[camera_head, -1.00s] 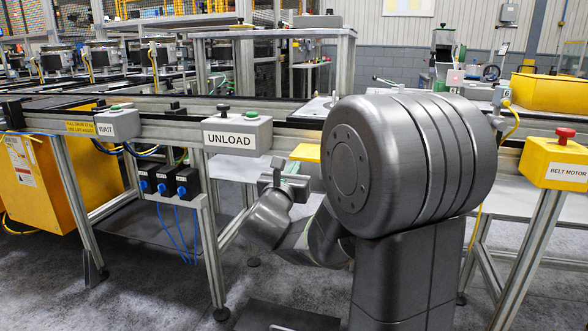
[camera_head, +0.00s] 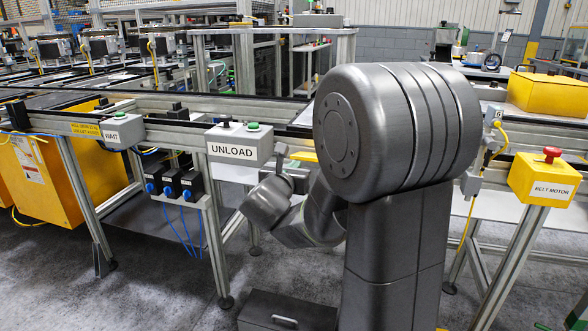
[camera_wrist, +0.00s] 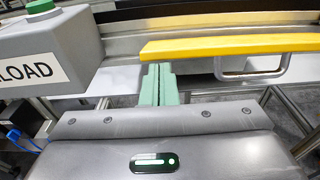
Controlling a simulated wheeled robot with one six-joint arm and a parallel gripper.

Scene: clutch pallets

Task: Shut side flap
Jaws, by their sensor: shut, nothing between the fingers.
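The yellow flap (camera_wrist: 230,45) shows in the wrist view as a long, nearly edge-on panel with a metal bar handle (camera_wrist: 255,69) under its right part. In the head view only a small yellow piece (camera_head: 304,156) shows, mostly hidden behind my arm. My gripper (camera_wrist: 158,72) is shut and empty, its green fingers together. The fingertips appear just below the left end of the flap; I cannot tell if they touch it. In the head view my gripper (camera_head: 281,150) is beside the UNLOAD box.
The grey UNLOAD box (camera_head: 240,146) with its buttons stands close left of my gripper. The conveyor rail (camera_head: 180,135) runs behind. The yellow BELT MOTOR box (camera_head: 545,178) stands on a post at the right. Open floor (camera_head: 170,280) lies at the lower left.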

